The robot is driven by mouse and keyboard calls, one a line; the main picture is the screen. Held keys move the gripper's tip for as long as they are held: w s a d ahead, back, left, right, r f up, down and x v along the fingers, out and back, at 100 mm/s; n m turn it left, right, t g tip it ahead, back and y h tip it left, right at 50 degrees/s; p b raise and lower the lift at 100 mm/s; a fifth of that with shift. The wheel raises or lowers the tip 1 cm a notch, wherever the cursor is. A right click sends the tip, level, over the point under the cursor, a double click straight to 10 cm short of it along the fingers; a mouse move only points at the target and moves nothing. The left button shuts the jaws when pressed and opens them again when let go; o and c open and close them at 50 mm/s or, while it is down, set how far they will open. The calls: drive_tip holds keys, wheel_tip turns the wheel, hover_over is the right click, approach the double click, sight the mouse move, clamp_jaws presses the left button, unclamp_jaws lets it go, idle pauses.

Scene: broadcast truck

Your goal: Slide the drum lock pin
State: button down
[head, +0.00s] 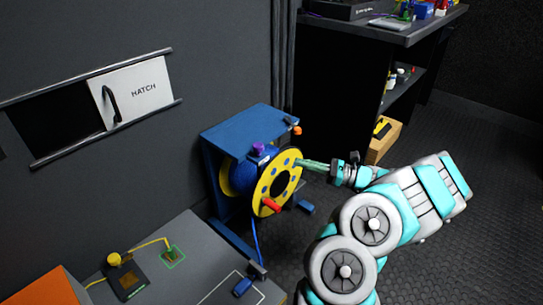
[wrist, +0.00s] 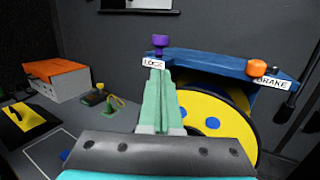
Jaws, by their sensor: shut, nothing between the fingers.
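The drum lock pin is a purple knob (head: 258,148) on the blue drum stand (head: 240,128). In the wrist view the purple knob (wrist: 159,42) stands upright behind a label reading LOCK (wrist: 153,63). The yellow drum (head: 264,190) has blue spots and a red crank handle (head: 270,205). My gripper (head: 303,163) is at the drum's right side, its green fingers pointing left toward the stand. In the wrist view the fingers (wrist: 161,74) are closed together with nothing between them, just below the knob in the picture. I cannot tell whether they touch the label.
An orange brake knob (wrist: 256,68) sits on the stand's right end, by a BRAKE label (wrist: 272,83). A grey bench (head: 205,260) with a yellow-knobbed device (head: 125,272) is at front left. A hatch panel (head: 135,91) is on the wall. A dark desk (head: 390,35) stands behind.

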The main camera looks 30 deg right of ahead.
sight(258, 150)
drive_tip(key=x, duration=1)
wheel_tip(258, 150, up, 3)
drive_tip(key=shift+r+p, duration=0.15)
drive_tip(key=shift+p, duration=0.8)
drive_tip(key=shift+d, duration=0.1)
